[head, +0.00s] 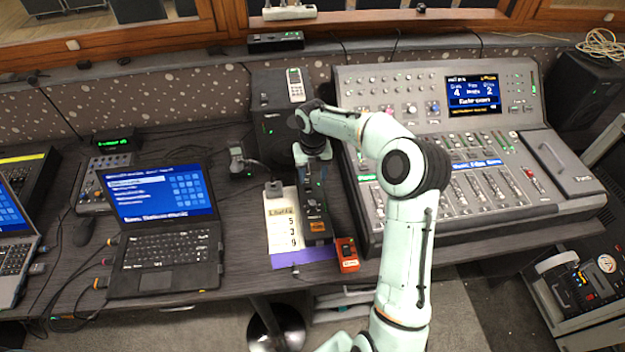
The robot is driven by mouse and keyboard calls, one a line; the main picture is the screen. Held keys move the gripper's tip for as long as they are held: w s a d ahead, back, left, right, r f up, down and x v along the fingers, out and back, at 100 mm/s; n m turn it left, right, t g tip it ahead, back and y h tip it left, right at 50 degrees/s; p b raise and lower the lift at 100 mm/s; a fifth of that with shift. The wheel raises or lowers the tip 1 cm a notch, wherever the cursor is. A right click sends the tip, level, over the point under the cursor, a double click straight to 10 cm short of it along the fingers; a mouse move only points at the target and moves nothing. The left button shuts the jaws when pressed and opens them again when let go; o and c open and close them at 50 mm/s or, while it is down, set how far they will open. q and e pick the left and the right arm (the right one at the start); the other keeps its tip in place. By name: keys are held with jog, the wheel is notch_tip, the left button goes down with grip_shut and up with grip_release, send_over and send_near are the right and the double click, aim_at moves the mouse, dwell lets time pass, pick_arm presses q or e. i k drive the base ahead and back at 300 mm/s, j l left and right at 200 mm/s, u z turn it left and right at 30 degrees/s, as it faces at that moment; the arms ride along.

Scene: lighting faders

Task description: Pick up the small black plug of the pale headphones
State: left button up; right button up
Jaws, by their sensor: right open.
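My right gripper (316,172) is open, pointing down over the far end of a narrow black device (316,215); I cannot tell whether it touches it. Its arm reaches in from the bottom right. A pale curved band (557,262), perhaps the pale headphones, is at the lower right, far from the gripper. I cannot make out their small black plug for certain. A small dark piece (295,271) lies at the desk's front edge, nearer to me than the gripper, but I cannot tell what it is. My left gripper is not in view.
A large mixing console (545,205) fills the right of the desk. An open laptop (165,250) stands left. A paper card (282,230) and an orange box (347,254) lie beside the black device. A pale coiled cable (600,43) is at the upper right.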

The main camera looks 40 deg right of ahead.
aim_at(295, 271)
jog(key=k, duration=1)
